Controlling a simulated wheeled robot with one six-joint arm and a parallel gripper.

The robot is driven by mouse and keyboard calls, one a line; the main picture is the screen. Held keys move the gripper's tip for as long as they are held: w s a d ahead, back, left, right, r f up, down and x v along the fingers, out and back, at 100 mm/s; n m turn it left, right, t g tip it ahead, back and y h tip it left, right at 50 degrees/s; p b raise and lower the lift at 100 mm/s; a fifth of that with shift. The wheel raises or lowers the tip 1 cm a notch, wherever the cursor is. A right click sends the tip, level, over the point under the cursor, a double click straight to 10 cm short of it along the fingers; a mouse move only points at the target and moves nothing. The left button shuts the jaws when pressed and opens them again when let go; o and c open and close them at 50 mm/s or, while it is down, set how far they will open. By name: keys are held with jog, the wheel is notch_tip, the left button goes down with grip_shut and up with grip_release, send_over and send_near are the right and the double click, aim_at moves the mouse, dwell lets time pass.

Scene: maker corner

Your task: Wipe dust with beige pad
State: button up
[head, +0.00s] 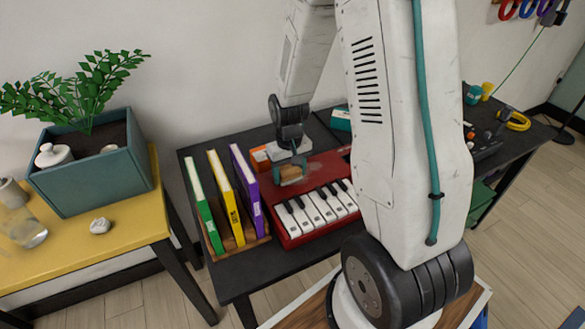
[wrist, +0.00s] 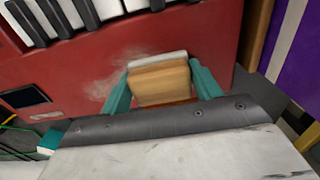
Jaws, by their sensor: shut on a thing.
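My gripper (wrist: 160,86) is shut on the beige pad (wrist: 160,82), with a teal finger on each side of it. The pad has a tan block body and a pale layer along its far edge. It is at the red keyboard's top panel (wrist: 85,75); whether it touches the panel I cannot tell. A pale grey dust smudge (wrist: 110,68) shows on the red panel beside and beyond the pad. In the head view the pad (head: 290,173) is at the keyboard's left end, behind the white and black keys (head: 318,207). My arm hides the keyboard's right part.
Green, yellow and purple books (head: 246,190) stand in a wooden rack just left of the keyboard. An orange and white box (head: 260,158) is behind the pad. A yellow table (head: 110,232) with a planter (head: 90,165) stands at left.

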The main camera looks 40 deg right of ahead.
aim_at(284, 171)
jog(key=shift+w+a+r, duration=0.15)
jog(key=shift+a, duration=0.7)
jog(key=shift+r, duration=3.85)
